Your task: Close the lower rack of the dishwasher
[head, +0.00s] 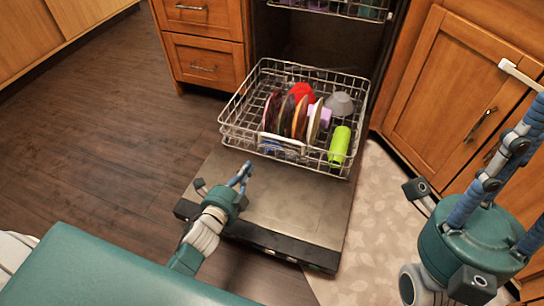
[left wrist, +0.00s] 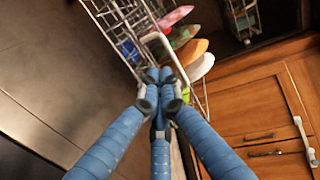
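The lower rack (head: 232,128) of the dishwasher is pulled out over the open door (head: 285,200). It holds several plates, a red item (head: 302,92), a grey bowl (head: 340,104) and a green cup (head: 340,144). My left gripper (head: 246,168) is over the door, at the left of the rack's front side. In the left wrist view its fingers (left wrist: 162,74) are together, close to the rack's front wire (left wrist: 150,38); whether they touch it I cannot tell. My right gripper (head: 525,130) is at the right, its fingers partly cut off by the picture edge.
The upper rack (head: 335,8) shows at the top, inside the dishwasher. Wooden drawers (head: 204,58) stand left of it and a cabinet (head: 440,85) right. A patterned mat (head: 372,215) lies right of the door. The wooden floor (head: 100,130) at left is clear.

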